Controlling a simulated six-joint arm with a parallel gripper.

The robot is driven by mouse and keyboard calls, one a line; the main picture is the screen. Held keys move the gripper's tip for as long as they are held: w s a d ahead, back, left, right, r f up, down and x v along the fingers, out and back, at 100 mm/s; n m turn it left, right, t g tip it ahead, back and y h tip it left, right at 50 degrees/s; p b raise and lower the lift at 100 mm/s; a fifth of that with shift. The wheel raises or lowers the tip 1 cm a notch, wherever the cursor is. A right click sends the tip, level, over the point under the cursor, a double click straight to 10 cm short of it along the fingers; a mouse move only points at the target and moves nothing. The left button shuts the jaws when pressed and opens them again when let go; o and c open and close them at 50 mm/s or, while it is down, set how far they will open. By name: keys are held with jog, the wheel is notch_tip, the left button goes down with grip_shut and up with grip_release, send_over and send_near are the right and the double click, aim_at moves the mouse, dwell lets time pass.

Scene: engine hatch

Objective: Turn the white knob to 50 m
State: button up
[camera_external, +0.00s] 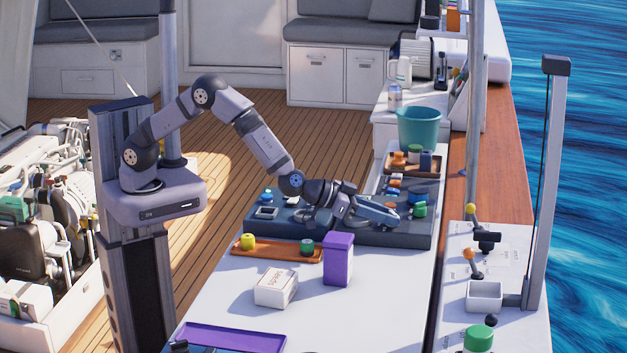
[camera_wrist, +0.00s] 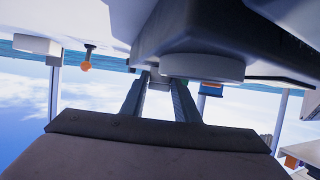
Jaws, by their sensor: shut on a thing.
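In the external view my gripper (camera_external: 388,214) is low over the dark panel (camera_external: 425,238) at the far end of the white table, tilted down and to the right. In the wrist view its two fingers (camera_wrist: 160,84) reach up the picture and are nearly closed, with a pale piece between them. That piece looks like the white knob but is mostly hidden. A pale round disc (camera_wrist: 204,67) sits just right of the fingertips, under a dark edge. I cannot make out the knob's scale or its setting in either view.
A green knob-like piece (camera_external: 419,210) stands right of my gripper. An orange tray (camera_external: 280,254) with yellow and green pieces, a purple box (camera_external: 338,260) and a white carton (camera_external: 276,288) are in front. A teal bucket (camera_external: 419,128) stands behind. The table's middle front is clear.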

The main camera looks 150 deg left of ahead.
jog(key=shift+r, duration=0.1)
jog(key=o, duration=1)
jog(key=shift+b+v, duration=0.6)
jog(key=shift+v, duration=3)
jog(key=shift+d, duration=0.15)
